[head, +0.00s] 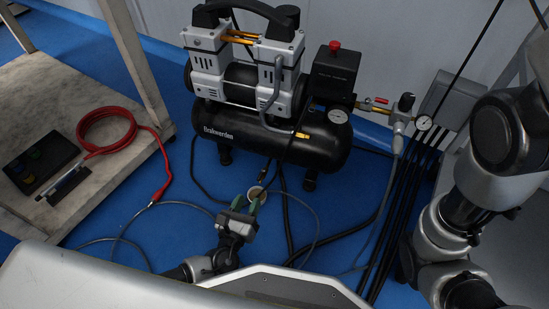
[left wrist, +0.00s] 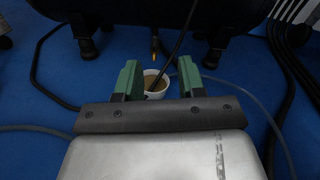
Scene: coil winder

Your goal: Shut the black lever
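My left gripper (head: 246,206) is low over the blue floor in front of the black compressor tank (head: 235,132). Its green fingers are apart with nothing held between them, as the left wrist view (left wrist: 159,76) also shows. A white cup (left wrist: 158,94) with brown liquid stands on the floor beyond the fingertips. A small brass fitting (left wrist: 154,46) hangs under the tank above the cup. A thin black bar or hose (left wrist: 180,45) slants down from the tank towards the cup; I cannot tell whether it is the black lever. My right gripper is out of view.
A bench (head: 75,82) with a coiled red hose (head: 106,128) and a black tray (head: 38,163) stands at left. Black cables (head: 385,215) run over the floor at right. A valve with a red handle (head: 381,100) sits right of the compressor.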

